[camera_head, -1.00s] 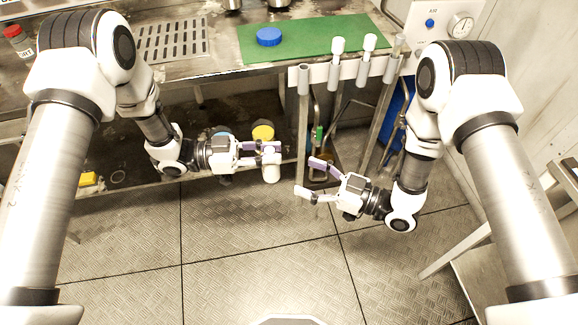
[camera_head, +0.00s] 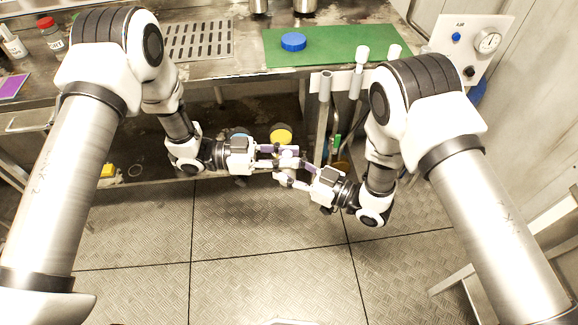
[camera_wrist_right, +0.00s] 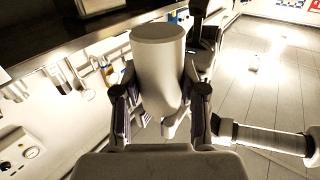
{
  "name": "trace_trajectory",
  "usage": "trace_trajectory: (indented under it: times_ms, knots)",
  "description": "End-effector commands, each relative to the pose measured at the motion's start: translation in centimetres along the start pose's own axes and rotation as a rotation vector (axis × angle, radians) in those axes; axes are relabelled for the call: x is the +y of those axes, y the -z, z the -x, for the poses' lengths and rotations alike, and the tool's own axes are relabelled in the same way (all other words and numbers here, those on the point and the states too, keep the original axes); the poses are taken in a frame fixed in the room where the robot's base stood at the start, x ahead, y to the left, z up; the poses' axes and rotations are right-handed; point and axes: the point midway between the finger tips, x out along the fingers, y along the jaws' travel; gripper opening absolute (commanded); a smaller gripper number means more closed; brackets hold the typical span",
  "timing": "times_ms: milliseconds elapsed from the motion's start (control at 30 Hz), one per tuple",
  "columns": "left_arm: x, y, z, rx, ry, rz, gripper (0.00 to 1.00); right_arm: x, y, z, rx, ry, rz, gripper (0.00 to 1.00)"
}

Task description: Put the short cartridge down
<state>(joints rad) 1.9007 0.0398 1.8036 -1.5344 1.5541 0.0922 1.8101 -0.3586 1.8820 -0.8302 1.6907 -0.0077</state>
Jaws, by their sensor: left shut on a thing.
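The short cartridge (camera_wrist_right: 158,65) is a plain white cylinder, upright and large in the right wrist view. In the head view it is small and mostly hidden among the fingers. My left gripper (camera_head: 284,155) is shut on it and holds it in the air in front of the bench's lower shelf. My right gripper (camera_head: 296,174) has come up to it from the right. In the right wrist view the right fingers (camera_wrist_right: 160,112) stand on either side of the cartridge, with narrow gaps seeming to remain, so it looks open around it.
The bench carries a green mat (camera_head: 340,48), a blue cap (camera_head: 293,41) and a slotted grey plate (camera_head: 197,41). Upright holders with white-capped tubes (camera_head: 362,56) stand at the bench's front edge. A gauge panel (camera_head: 476,42) is at right. The floor in front is clear.

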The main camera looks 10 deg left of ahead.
Motion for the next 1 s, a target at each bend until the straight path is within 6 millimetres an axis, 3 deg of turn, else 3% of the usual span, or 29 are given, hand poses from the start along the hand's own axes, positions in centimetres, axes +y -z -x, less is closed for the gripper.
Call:
trace_trajectory:
  times_ms: [33, 67, 133, 533, 1000]
  knots:
    - [0.2, 0.0, 0.0, 0.001, -0.006, 0.005, 0.0, 0.2, 0.0, 0.0, 0.0, -0.006, 0.002, 0.01]
    - [0.3, 0.0, 0.0, 0.001, -0.007, 0.005, 0.25, 0.3, 0.1, 0.0, 0.001, -0.007, 0.002, 0.01]
    - [0.3, 0.0, 0.0, 0.001, -0.007, 0.005, 0.49, 0.3, 0.1, 0.0, 0.001, -0.007, 0.002, 0.0]
    - [0.1, 0.0, 0.8, 0.002, -0.002, 0.004, 0.5, 0.2, 0.1, 0.0, 0.0, -0.005, 0.002, 0.0]
    - [0.1, 0.0, 11.1, 0.003, -0.002, 0.003, 0.5, 0.2, 0.0, 0.0, 0.001, -0.005, 0.001, 0.0]
